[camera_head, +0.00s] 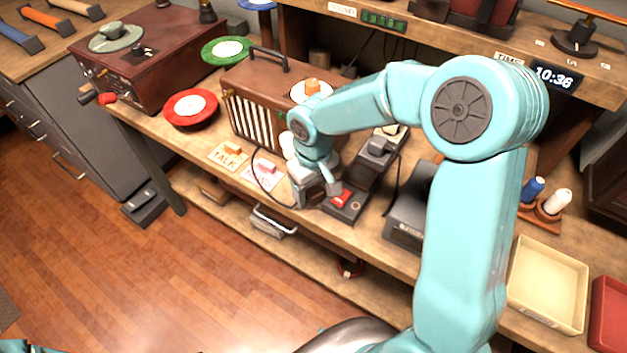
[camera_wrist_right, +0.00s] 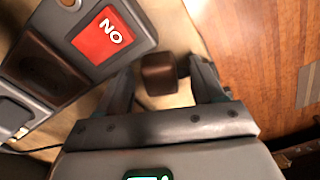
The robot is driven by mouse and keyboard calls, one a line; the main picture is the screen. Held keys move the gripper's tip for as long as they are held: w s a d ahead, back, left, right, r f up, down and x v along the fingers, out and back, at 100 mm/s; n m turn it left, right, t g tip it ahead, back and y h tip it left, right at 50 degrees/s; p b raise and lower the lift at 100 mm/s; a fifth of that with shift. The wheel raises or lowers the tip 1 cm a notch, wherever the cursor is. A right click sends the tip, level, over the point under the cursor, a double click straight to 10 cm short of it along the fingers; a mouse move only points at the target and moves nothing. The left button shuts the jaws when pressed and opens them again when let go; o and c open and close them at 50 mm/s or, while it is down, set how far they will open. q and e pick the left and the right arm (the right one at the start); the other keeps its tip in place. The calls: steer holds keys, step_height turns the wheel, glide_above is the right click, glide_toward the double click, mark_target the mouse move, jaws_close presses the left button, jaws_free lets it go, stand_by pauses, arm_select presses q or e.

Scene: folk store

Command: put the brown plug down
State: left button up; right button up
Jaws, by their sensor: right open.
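The brown plug (camera_wrist_right: 160,78) is a small dark block in the right wrist view. It sits between the two fingers of my right gripper (camera_wrist_right: 165,85), with a visible space on each side. The fingers are open. Under the plug is a pale surface; whether it is a card or the bench top I cannot tell. In the head view my right gripper (camera_head: 315,200) is low over the bench's front edge and hides the plug. My left gripper is out of view.
A TALK card (camera_head: 226,160) with an orange plug and a card with a pink plug (camera_head: 267,166) lie to the left. Behind is a brown radio (camera_head: 262,105). The bench edge drops to the floor.

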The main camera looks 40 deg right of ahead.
mark_target(313, 189)
step_height(313, 189, up, 13)
steer(key=p, duration=0.1)
stand_by(0.7)
